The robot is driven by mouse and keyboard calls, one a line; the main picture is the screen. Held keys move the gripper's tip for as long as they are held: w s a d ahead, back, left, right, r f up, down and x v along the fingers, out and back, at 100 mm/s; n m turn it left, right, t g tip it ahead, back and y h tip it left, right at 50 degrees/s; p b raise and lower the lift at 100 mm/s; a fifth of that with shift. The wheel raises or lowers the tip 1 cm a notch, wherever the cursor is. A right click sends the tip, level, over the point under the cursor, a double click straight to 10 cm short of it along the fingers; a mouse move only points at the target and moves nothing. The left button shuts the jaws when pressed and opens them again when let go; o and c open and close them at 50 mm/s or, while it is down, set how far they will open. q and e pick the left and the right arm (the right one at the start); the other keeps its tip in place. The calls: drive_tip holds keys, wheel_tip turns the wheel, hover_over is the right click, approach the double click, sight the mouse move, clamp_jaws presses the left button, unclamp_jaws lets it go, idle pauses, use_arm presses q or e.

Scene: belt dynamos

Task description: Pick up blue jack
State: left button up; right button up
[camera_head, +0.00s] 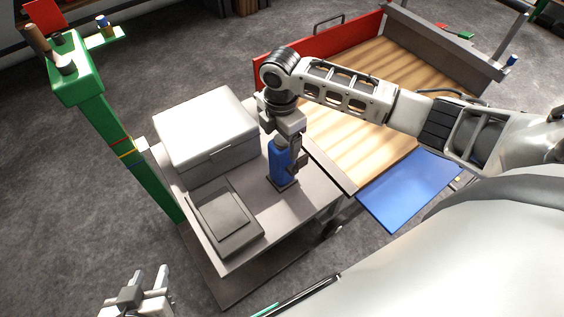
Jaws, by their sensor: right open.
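The blue jack (280,164) stands upright on a dark base on the grey cart top (240,250), right of the white box. My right gripper (292,152) points down from above, its fingers open around or beside the jack's upper part. The jack's top is hidden by the gripper, and I cannot tell whether the fingers touch it. My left gripper (148,288) is at the bottom left, apart from the cart, with its fingers spread and empty.
A white lidded box (206,125) and a flat dark grey case (226,218) sit on the cart. A green post (125,150) stands at its left. A wood-floored bed with a red side panel (320,50) lies behind. A blue panel (410,190) is at right.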

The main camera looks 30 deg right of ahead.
sight(282, 163)
drive_tip(key=f, duration=0.4)
drive_tip(key=shift+s+f, duration=0.2)
drive_tip(key=shift+f, duration=0.15)
clamp_jaws()
drive_tip(key=shift+w+r, duration=0.15)
drive_tip(key=shift+r, duration=0.05)
